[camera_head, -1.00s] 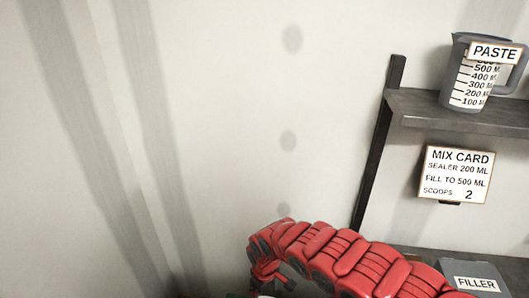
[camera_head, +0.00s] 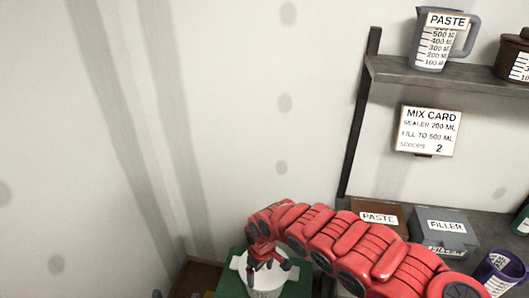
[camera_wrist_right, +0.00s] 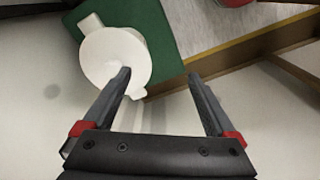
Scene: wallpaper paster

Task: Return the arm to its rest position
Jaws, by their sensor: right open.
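My right arm comes in red from the lower right of the head view. Its gripper (camera_head: 268,262) points down over a white bucket-like container (camera_head: 262,284) that stands on a green surface (camera_head: 231,266). In the right wrist view the gripper (camera_wrist_right: 160,82) is open, with nothing between its two dark fingers. The white container (camera_wrist_right: 112,60) with side tabs lies beyond the left fingertip there, on the green surface (camera_wrist_right: 160,30). I cannot tell whether the fingertip touches it. My left gripper is not in view.
A shelf (camera_head: 440,76) holds the paste jug (camera_head: 433,45) and a brown pot (camera_head: 514,62). A mix card (camera_head: 429,131) hangs below. A paste box (camera_head: 376,213), a filler box (camera_head: 443,232) and a purple cup (camera_head: 497,272) stand on the lower surface beside my arm. The left wall is clear.

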